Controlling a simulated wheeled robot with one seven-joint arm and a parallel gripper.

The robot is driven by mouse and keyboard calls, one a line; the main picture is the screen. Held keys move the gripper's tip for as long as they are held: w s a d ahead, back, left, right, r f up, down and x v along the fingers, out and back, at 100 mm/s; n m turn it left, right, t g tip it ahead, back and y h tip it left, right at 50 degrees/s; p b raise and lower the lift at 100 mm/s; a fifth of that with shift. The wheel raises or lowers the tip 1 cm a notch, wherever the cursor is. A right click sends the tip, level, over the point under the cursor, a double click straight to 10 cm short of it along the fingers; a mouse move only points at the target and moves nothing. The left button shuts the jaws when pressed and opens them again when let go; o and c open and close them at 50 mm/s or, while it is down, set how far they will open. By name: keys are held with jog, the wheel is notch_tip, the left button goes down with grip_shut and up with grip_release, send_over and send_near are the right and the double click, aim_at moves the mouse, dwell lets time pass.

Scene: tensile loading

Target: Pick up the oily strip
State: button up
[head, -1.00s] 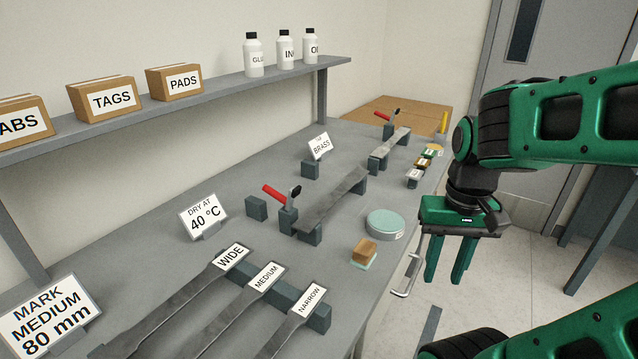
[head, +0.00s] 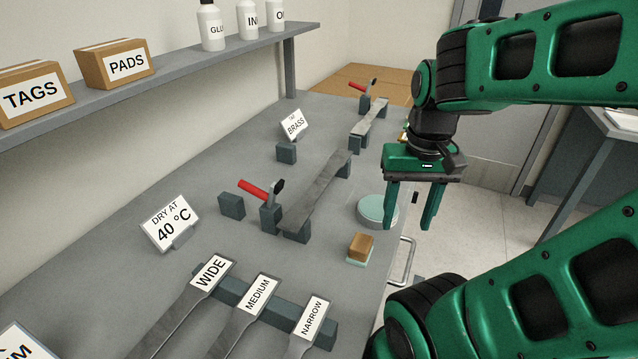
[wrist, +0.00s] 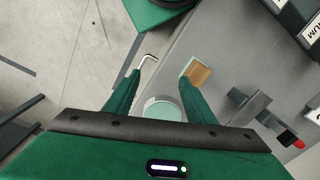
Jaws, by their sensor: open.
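Several grey metal strips are in the head view, and I cannot tell by look which is oily. One strip (head: 318,192) lies across blocks beside a red-handled clamp (head: 262,192) mid-bench. Another strip (head: 370,117) lies at a farther red-handled clamp (head: 370,92). In front, strips labelled WIDE (head: 186,312), MEDIUM (head: 236,328) and NARROW (head: 300,345) rest with their ends on a dark block. My gripper (head: 409,222) is open and empty, fingers down, near the bench's right edge by the round tin. Its fingers also show in the wrist view (wrist: 160,80).
A round tin with a pale green top (head: 378,210) and a wooden-topped pad (head: 360,247) sit near the bench edge. Signs read BRASS (head: 294,125) and DRY AT 40 °C (head: 169,224). A shelf (head: 190,75) holds boxes and bottles. A handle (head: 405,262) sticks out at the edge.

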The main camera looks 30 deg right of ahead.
jog(key=w+r+m, duration=0.2)
jog(key=w+r, duration=0.3)
jog(key=w, duration=0.9)
notch_tip(320, 180, up, 2)
jog(key=m, duration=0.2)
send_over(321, 182)
jog(key=shift+f, duration=5.05)
grip_shut()
